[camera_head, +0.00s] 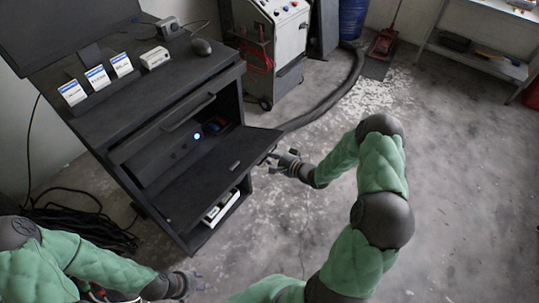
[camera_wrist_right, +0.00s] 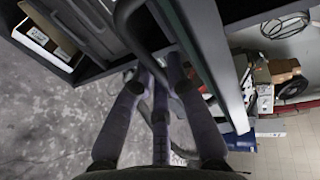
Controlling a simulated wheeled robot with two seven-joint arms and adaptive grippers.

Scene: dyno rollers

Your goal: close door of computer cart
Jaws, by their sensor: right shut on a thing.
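The black computer cart (camera_head: 112,104) stands at the left in the head view. Its door (camera_head: 197,190) hangs open, tilted outward below the upper compartment, with a small handle on its face. My right gripper (camera_head: 272,160) is at the door's right outer edge. The exact finger contact is partly hidden. My left gripper (camera_head: 198,281) is low in front of the cart, its fingers apart and empty, clear of the door.
A monitor (camera_head: 65,25), white cards and a mouse (camera_head: 201,47) are on the cart top. A blue light glows inside the compartment. White items (camera_head: 221,207) lie in the lower opening. A grey machine (camera_head: 275,45) stands behind.

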